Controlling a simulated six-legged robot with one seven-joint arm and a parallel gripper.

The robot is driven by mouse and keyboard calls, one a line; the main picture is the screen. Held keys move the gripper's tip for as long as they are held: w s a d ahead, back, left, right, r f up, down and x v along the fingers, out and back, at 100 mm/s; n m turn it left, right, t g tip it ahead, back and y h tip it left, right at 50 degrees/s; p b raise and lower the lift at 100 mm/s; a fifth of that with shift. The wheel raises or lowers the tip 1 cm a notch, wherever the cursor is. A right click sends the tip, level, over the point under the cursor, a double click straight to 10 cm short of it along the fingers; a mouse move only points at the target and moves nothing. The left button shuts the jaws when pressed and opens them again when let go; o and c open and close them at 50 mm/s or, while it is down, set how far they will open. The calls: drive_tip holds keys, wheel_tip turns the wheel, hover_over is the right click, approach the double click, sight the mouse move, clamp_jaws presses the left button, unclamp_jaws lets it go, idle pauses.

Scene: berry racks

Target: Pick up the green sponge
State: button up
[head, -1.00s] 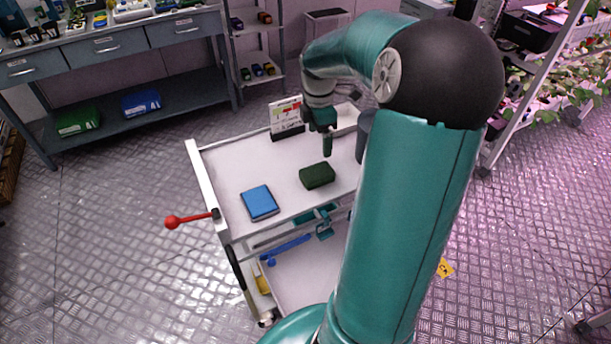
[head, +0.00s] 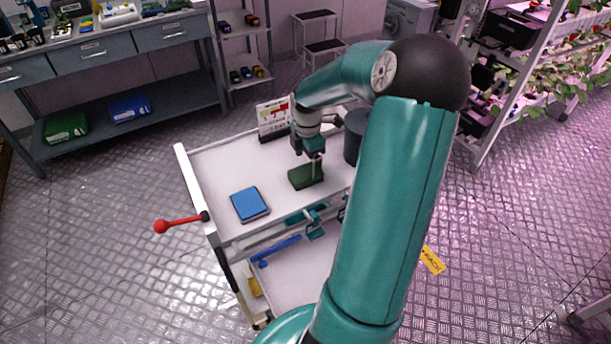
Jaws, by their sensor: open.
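The dark green sponge (head: 304,178) lies on the white top of the cart (head: 215,175), right of a blue pad. My gripper (head: 316,172) points down at the sponge from above, its fingers at the sponge's right part. The fingers are thin and small in this view, and I cannot tell whether they touch the sponge or straddle it. The gripper is open. Part of the sponge's far right side is hidden behind the fingers.
A blue pad (head: 250,204) lies on the cart's front left. A small sign (head: 273,118) stands at the back, and a dark grey cylinder (head: 355,137) stands to the right. A red-knobbed lever (head: 180,223) sticks out left. Blue and teal items sit below the top.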

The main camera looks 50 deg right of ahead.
sight(306, 172)
drive_tip(key=f, duration=0.5)
drive_tip(key=shift+w+a, duration=0.1)
drive_tip(key=shift+a, duration=0.1)
drive_tip(key=c, duration=1.1)
drive_tip(key=shift+c, duration=0.2)
drive_tip(key=shift+r, duration=0.5)
wheel_tip(306, 172, up, 2)
drive_tip(key=shift+r, duration=0.1)
drive_tip(key=s+a+r, duration=0.9)
drive_tip(key=s, duration=0.1)
drive_tip(key=shift+s+r, duration=0.35)
